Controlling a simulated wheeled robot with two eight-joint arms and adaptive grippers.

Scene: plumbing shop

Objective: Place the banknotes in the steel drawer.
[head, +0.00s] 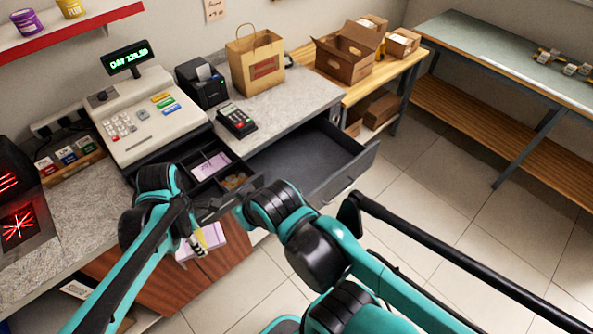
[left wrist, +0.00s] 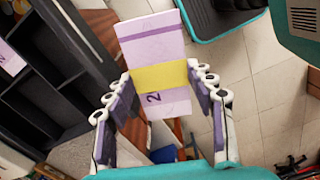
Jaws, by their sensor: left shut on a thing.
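A bundle of pale purple banknotes with a yellow band (left wrist: 158,75) is between the fingers of my left gripper (left wrist: 164,88). The gripper is shut on it. In the head view the bundle (head: 207,240) hangs in front of the register's till, left of the steel drawer. The steel drawer (head: 310,155) is pulled open under the counter, and the inside that shows is grey and empty. My right gripper (head: 238,212) is between the till and the steel drawer, largely hidden by its own arm, so its jaws are unclear.
The register's till (head: 232,158) is open, with a purple note (head: 210,165) in one compartment. A cash register (head: 145,118), receipt printer (head: 203,82), card terminal (head: 237,121) and paper bag (head: 255,65) stand on the counter. Open floor (head: 430,195) lies to the right.

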